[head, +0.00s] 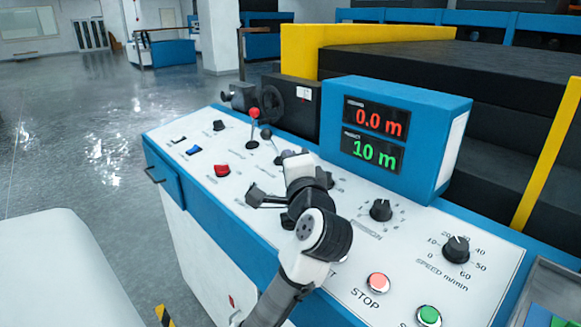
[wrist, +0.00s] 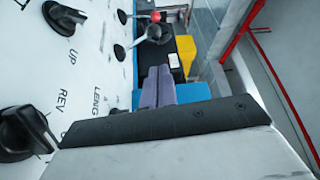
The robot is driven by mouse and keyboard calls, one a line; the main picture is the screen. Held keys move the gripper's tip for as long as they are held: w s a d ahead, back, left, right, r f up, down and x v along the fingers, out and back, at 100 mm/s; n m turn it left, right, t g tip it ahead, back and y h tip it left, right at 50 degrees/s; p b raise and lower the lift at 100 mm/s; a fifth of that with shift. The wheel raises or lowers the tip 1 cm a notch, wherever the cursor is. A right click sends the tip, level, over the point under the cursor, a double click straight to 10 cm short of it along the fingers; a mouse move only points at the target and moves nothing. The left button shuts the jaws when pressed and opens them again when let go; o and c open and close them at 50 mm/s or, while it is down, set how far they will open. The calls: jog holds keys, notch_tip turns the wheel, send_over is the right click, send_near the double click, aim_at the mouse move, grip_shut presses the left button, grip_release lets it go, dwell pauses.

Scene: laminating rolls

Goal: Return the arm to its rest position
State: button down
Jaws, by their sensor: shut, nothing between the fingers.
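My arm reaches up from the bottom of the head view over the white control panel (head: 235,170), and its wrist hides part of the panel's middle. In the wrist view my gripper (wrist: 158,86) is shut, its two grey fingers together with nothing between them. In the head view the fingertips are hard to make out. A lever with a red ball (head: 254,113) and one with a dark ball (head: 266,132) stand beyond the wrist. The red ball also shows in the wrist view (wrist: 155,17), apart from the fingers.
A blue display box (head: 450,150) reads 0.0 m and 10 m, close right of my wrist. Open floor (head: 70,150) lies left.

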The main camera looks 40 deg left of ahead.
jog(key=shift+s+d, duration=0.25)
jog(key=shift+d, duration=0.1)
dwell(0.4)
